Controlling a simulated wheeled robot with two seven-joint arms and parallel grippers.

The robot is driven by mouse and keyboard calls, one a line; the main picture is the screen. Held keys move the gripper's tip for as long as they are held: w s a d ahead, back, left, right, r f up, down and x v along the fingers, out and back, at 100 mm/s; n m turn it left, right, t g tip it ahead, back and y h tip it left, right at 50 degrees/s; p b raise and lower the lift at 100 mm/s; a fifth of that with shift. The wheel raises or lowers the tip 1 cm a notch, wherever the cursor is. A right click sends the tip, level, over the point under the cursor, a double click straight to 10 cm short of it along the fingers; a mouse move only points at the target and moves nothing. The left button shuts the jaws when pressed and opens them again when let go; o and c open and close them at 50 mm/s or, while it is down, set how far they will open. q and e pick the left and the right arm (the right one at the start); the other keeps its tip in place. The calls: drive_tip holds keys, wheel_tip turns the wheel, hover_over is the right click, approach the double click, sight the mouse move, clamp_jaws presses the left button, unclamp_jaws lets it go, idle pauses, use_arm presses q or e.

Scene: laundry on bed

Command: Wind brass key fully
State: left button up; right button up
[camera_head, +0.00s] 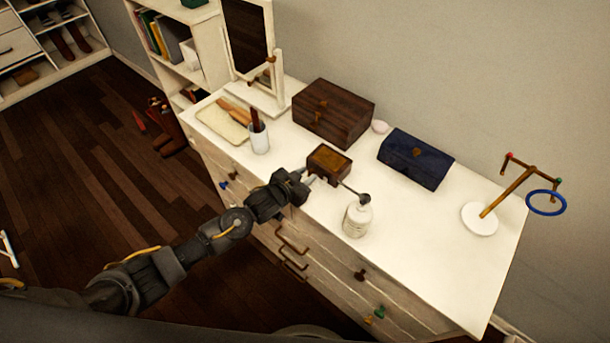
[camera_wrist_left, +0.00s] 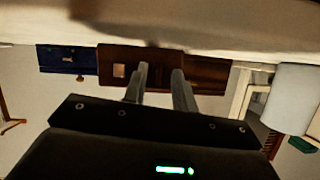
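A small brown wooden box (camera_head: 329,163) with a lighter top sits near the front edge of the white dresser top. My left gripper (camera_head: 308,180) is at the box's front left side, low over the dresser edge. In the left wrist view, which is upside down, the left gripper's two fingers (camera_wrist_left: 160,78) stand apart, with the brown box (camera_wrist_left: 112,58) just beyond them. A small pale square shows on the box face there. I cannot make out the brass key in either view; the fingers may hide it. My right gripper is not in view.
A stand with a blue ring (camera_head: 546,202) is at right. The front right dresser top is clear.

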use_arm(q)
drive_tip(key=shift+c, duration=0.5)
clamp_jaws()
drive_tip(key=shift+s+d+f+m+t+y+b, duration=0.15)
drive_tip(key=shift+m+t+y, duration=0.15)
drive_tip(key=shift+m, duration=0.3)
drive_tip(key=shift+w+d+r+m+t+y+b, duration=0.15)
drive_tip(key=shift+m+t+y, duration=0.15)
drive_tip(key=shift+m, duration=0.3)
drive_tip(key=shift+s+a+m+t+y, duration=0.15)
drive_tip(key=shift+m+t+y, duration=0.25)
drive_tip(key=shift+m, duration=0.4)
drive_tip(key=shift+o, duration=0.5)
unclamp_jaws()
